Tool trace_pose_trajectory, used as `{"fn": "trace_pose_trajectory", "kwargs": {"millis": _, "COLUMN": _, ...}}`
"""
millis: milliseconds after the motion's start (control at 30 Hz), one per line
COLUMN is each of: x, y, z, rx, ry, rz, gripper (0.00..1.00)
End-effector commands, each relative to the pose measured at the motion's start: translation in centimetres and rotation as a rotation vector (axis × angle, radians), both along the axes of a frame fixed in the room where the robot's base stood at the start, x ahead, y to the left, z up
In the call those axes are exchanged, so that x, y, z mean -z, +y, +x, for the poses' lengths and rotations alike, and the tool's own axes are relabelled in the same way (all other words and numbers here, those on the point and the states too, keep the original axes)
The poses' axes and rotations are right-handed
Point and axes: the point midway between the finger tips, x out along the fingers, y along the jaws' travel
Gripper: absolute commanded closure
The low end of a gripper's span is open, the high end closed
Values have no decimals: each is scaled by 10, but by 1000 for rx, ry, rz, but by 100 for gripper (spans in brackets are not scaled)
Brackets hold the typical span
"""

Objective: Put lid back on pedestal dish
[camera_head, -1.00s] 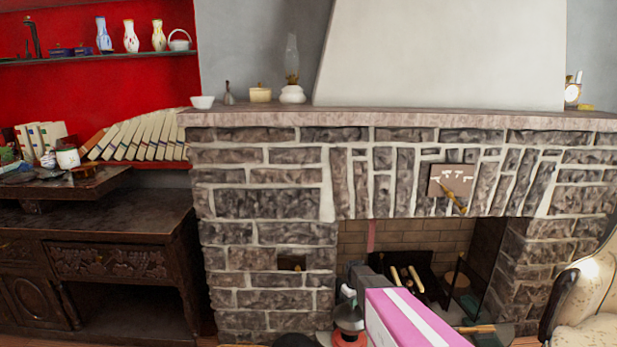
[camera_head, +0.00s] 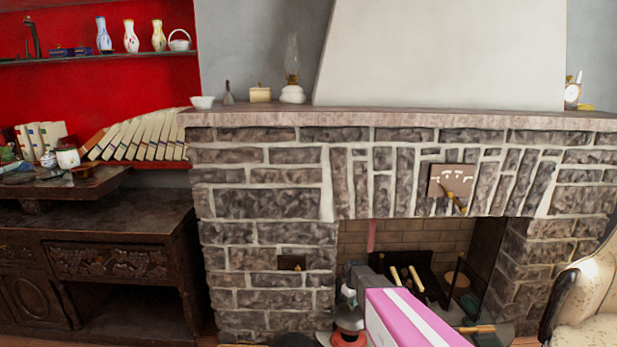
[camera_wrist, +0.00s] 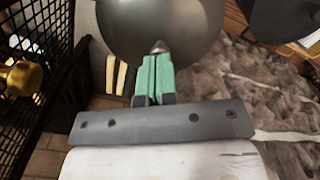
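My gripper (camera_wrist: 155,80) has green fingers, close together on the small knob of a smooth grey metal lid (camera_wrist: 150,22) in the wrist view. The lid's far edge runs out of the top of that view. In the head view the rounded grey lid (camera_head: 348,317) shows low in the middle, just below my gripper (camera_head: 349,296) and left of my pink arm link. A reddish piece shows under the lid at the bottom edge; I cannot tell whether they touch. I cannot make out the pedestal dish for sure.
A dark round object (camera_wrist: 283,18) is at the wrist view's upper right. A black mesh screen (camera_wrist: 35,60) and brass knob (camera_wrist: 22,77) are at left. An armchair (camera_head: 588,300) stands right.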

Motion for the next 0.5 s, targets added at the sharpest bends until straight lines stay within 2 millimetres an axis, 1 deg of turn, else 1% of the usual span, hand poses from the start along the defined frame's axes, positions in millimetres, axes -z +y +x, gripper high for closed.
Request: {"fn": "trace_pose_trajectory", "kwargs": {"millis": 500, "x": 4, "y": 0, "z": 0, "rx": 0, "ry": 0, "rz": 0, "gripper": 100}}
